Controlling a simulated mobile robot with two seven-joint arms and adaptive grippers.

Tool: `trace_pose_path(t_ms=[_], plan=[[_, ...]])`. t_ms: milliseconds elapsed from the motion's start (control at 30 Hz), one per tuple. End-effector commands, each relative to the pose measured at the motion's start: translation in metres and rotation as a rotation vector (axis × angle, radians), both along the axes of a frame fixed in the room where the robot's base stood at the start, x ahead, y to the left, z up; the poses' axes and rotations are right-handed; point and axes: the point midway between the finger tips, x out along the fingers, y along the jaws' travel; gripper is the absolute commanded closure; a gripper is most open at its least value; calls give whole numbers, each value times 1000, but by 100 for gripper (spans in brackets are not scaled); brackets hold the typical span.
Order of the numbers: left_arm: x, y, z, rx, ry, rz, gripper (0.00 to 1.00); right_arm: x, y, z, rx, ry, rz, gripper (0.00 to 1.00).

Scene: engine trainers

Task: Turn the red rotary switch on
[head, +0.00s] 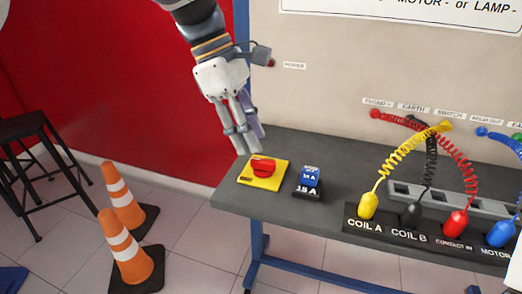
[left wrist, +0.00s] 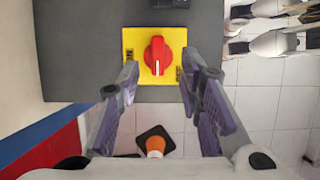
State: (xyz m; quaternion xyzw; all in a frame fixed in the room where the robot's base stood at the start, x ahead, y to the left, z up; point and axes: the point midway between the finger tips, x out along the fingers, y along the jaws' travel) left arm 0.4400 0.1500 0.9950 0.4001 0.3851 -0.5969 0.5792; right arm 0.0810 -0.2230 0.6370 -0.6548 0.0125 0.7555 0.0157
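The red rotary switch (head: 263,167) sits on a yellow square plate (head: 276,180) at the left end of the grey table. In the left wrist view the fingers (left wrist: 159,68) are spread to either side of the knob, with gaps between. The gripper is open and empty. My right gripper is not in view.
A blue block on a black base (head: 307,189) stands close right of the yellow plate. Coloured plugs with coiled cables (head: 415,150) fill the right of the grey table (head: 340,160). Two orange cones (head: 125,250) and a black stool (head: 25,130) stand on the floor at left.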

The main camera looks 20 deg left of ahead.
Motion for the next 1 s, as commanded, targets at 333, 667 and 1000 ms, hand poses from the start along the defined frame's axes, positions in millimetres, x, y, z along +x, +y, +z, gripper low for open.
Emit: trace_pose_path(t_ms=[333,667,1000], plan=[[-1,-19,-46,0,0,-1,67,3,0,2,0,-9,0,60],[0,-19,-47,0,0,-1,89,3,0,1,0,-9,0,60],[0,-19,-47,0,1,-6,100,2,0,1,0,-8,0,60]])
